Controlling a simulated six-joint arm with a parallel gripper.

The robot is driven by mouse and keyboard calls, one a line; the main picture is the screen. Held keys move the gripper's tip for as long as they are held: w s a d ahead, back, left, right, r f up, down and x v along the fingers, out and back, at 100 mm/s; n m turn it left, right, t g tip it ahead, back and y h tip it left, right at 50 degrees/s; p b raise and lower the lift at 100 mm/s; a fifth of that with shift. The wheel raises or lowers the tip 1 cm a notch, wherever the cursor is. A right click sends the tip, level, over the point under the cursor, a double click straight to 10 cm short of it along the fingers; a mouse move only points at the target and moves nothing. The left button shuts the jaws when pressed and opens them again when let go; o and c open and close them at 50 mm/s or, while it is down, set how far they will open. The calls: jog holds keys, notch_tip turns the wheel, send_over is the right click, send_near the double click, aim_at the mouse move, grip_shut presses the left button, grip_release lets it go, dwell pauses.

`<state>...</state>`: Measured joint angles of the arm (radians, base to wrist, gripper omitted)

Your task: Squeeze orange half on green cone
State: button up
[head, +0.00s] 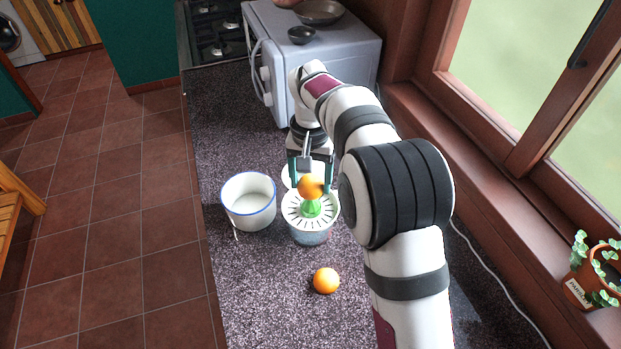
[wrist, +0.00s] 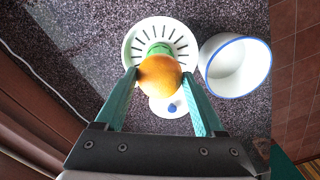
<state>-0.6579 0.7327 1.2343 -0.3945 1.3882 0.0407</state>
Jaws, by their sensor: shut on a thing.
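My gripper (head: 310,184) is shut on an orange half (head: 311,187), its rounded peel facing up. The orange half also shows between the teal fingers in the wrist view (wrist: 159,75). The green cone (head: 311,208) stands in the middle of a white slotted juicer (head: 297,221). In the head view the orange half is just above the cone or touching its tip; I cannot tell which. In the wrist view the orange half covers part of the green cone (wrist: 158,49). A second orange piece (head: 326,280) lies on the counter in front of the juicer.
A white bowl with a blue rim (head: 248,203) stands left of the juicer. A grey microwave (head: 330,60) with pans on top stands behind. A window and a potted plant (head: 590,282) are on the right. The counter (head: 262,300) at front left is clear.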

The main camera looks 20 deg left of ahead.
jog(key=shift+f, duration=1.25)
dwell(2.6)
jog(key=m, duration=0.3)
jog(key=n, duration=0.3)
jog(key=shift+f, duration=0.25)
jog(key=n, duration=0.3)
jog(key=shift+s+r, duration=0.1)
jog(key=m, duration=0.3)
jog(key=m, duration=0.3)
jog(key=shift+f+m, duration=0.2)
jog(key=shift+m, duration=0.1)
jog(key=n, duration=0.3)
jog(key=shift+r+n, duration=0.1)
jog(key=shift+n, duration=0.2)
jog(key=n, duration=0.3)
jog(key=m, duration=0.3)
